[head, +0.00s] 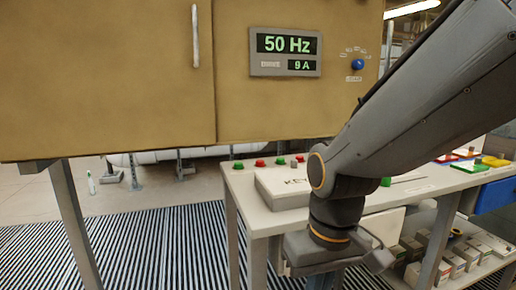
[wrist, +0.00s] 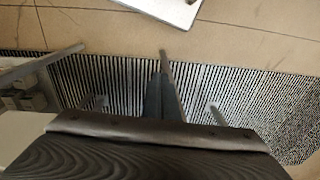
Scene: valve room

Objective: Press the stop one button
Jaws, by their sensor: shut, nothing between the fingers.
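A row of small green and red buttons stands along the far left edge of the bench (head: 262,218). These are a green button (head: 239,165), a red button (head: 260,162), another green button (head: 280,160) and another red button (head: 300,158). No label is readable, so I cannot tell which is stop one. My gripper (head: 330,250) is at the bench's front edge, nearer than the buttons and apart from them. It is shut and empty; its fingertips are hard to make out. In the wrist view its dark body (wrist: 150,155) fills the bottom, and no button shows.
A tan cabinet (head: 110,80) hangs above, with a display (head: 286,52) reading 50 Hz and 9 A and a blue knob (head: 358,64). Striped floor (head: 150,245) lies open at left.

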